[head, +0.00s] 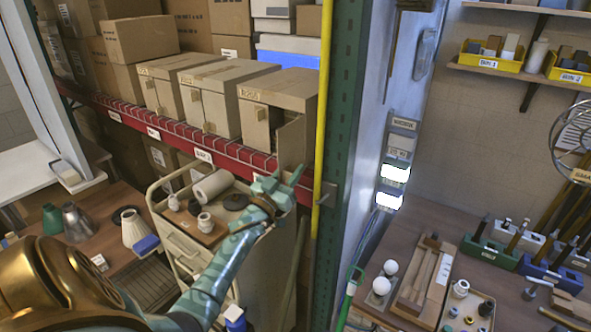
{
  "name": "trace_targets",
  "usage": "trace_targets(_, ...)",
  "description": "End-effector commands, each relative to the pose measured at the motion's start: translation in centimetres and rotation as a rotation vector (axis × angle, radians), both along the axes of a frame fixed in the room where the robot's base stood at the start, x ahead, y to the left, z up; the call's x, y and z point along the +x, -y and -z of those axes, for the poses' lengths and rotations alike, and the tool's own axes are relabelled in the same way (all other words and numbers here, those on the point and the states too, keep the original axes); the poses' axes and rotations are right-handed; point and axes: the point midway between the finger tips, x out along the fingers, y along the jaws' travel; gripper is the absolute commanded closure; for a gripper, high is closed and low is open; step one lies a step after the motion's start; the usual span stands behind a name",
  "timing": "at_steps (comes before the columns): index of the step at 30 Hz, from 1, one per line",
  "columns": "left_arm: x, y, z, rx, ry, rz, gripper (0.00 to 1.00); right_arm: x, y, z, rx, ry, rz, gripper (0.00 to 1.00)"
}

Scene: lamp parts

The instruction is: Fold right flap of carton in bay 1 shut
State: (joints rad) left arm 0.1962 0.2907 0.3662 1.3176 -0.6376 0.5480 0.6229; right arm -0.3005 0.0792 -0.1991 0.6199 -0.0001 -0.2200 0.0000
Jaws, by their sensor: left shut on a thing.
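The carton (246,88) is the rightmost of three similar cartons on the red shelf beam. Its left front panel looks closed, with a small tab on it. Its right flap (291,143) stands out toward me at the right, with a dark opening between it and the left panel. My left gripper (289,175) is at the lower edge of this flap, in front of the shelf. It is shut on the flap, though the exact contact is small and hard to see. My right gripper is not in view.
A yellow post (322,120) and a green rack upright (349,150) stand close to the right of the flap. A cart (168,226) with bulbs and a roll is below. The red beam (180,134) runs under the cartons. Another workbench lies at the right.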

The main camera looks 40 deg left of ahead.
Motion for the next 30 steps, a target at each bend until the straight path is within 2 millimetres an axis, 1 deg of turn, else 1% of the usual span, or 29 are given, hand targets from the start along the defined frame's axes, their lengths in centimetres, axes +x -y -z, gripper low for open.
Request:
trace_targets(5,-0.2,-1.2,0.6,0.01,-0.008,0.169,1.0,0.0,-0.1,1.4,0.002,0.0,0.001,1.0)
trace_targets(16,0.1,-3.8,0.9,0.005,-0.005,0.515,1.0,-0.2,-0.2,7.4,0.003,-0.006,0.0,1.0)
trace_targets(21,0.5,-5.0,0.9,0.003,-0.004,0.51,1.0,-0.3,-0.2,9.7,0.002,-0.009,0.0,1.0)
trace_targets(30,1.7,-7.2,0.5,0.004,0.0,0.506,1.0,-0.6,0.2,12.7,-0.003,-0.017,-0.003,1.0)
